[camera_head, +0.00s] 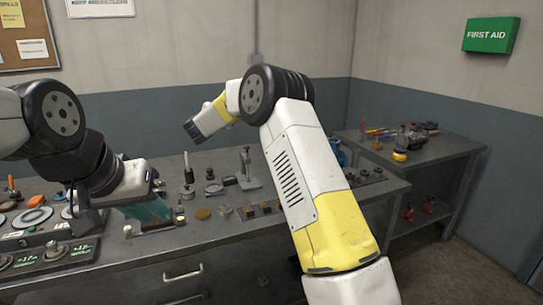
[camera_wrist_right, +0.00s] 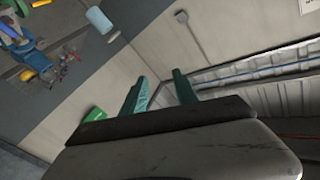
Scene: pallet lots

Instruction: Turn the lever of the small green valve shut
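I cannot make out the small green valve or its lever for certain in either view. My left gripper (camera_head: 150,212) hangs over the front left of the workbench (camera_head: 225,235), its teal fingers seen from the side, so its opening is unclear. My right arm rises across the middle of the head view, and its gripper does not show there. In the right wrist view my right gripper (camera_wrist_right: 160,92) has two teal fingers apart with nothing between them, up in the air facing the wall.
Several small parts and a small press (camera_head: 248,170) stand on the workbench. A side table (camera_head: 440,150) on the right holds tools, with red items on its lower shelf. A green first aid box (camera_head: 490,35) hangs on the wall. The right wrist view shows a blue object (camera_wrist_right: 32,55) with yellow parts.

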